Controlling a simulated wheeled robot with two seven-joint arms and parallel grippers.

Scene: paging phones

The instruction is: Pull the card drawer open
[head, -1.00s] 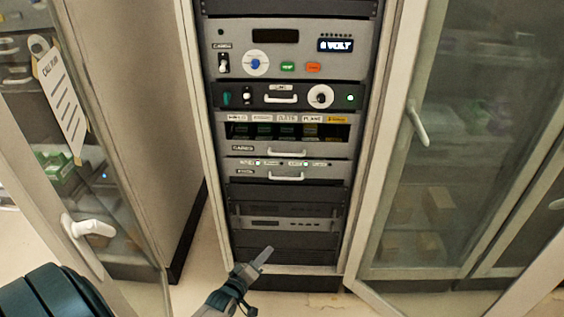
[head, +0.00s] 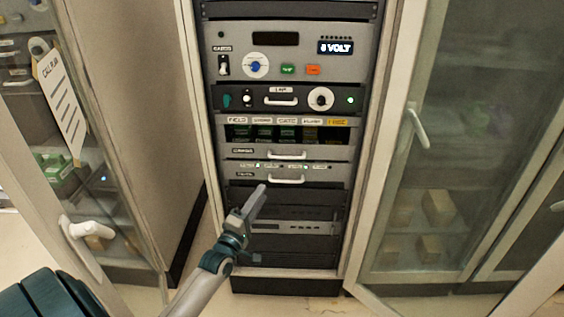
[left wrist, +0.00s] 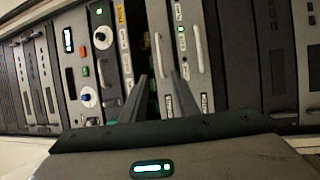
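The card drawer (head: 243,151) is a grey rack panel with a window showing several green-tipped cards and one yellowish one. It looks shut. Its pale bar handle (head: 287,154) is on its lower edge. My left gripper (head: 262,190) is below and left of that handle in the head view, in front of the lower rack panels. In the left wrist view, my left gripper's fingers (left wrist: 158,78) are apart with nothing between them. The card drawer's handle (left wrist: 158,52) appears just beyond the gap between the fingertips; contact is not visible. My right gripper is not in view.
Just below is another grey panel with a similar handle (head: 287,180) and small lights. Above is a dark drawer with its own handle (head: 281,100). Open glass doors with white handles flank the rack, left (head: 88,228) and right (head: 417,128).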

